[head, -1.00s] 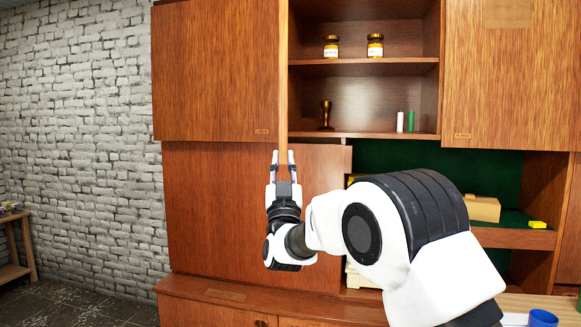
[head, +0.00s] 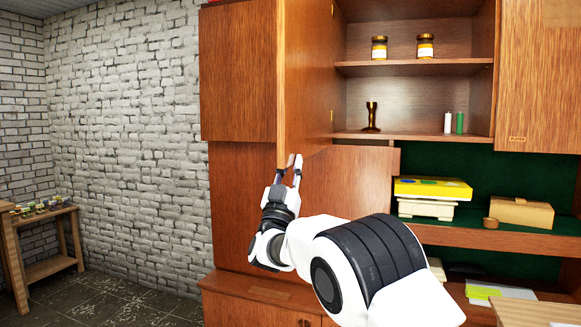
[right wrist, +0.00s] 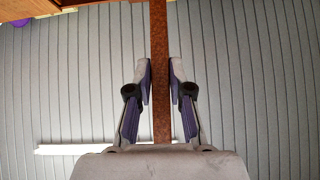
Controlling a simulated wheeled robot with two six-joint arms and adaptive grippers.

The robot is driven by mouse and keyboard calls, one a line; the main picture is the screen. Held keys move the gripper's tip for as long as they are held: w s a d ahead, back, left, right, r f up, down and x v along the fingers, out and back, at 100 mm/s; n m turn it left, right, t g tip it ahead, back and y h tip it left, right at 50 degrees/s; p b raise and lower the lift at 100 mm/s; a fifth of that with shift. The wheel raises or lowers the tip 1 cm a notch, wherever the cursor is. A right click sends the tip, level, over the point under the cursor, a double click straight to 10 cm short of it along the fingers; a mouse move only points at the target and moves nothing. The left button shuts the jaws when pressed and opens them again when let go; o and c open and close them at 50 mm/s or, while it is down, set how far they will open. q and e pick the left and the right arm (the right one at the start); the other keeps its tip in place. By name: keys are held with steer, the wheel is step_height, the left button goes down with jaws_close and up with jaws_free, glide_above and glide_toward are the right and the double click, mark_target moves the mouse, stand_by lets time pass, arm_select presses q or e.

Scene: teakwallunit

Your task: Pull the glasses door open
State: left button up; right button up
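The glasses door (head: 307,75) is the brown wooden door of the upper cabinet. It stands swung far out, hinged at the left side of the open shelves, with its inner face showing. My right gripper (head: 294,165) is at the door's lower free edge. In the right wrist view my gripper (right wrist: 160,80) has one finger on each side of the door's edge (right wrist: 160,115), with the pads close against it, shut on it. My left gripper is not in view.
A closed door panel (head: 238,75) lies left of the open door. Below are shelves with a yellow box (head: 432,188) and a cardboard box (head: 520,212). A small table (head: 45,240) stands by the brick wall.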

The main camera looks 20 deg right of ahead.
steer(key=shift+o, duration=1.4)
steer(key=shift+d, duration=0.25)
steer(key=v, duration=1.2)
steer(key=shift+w, duration=0.1)
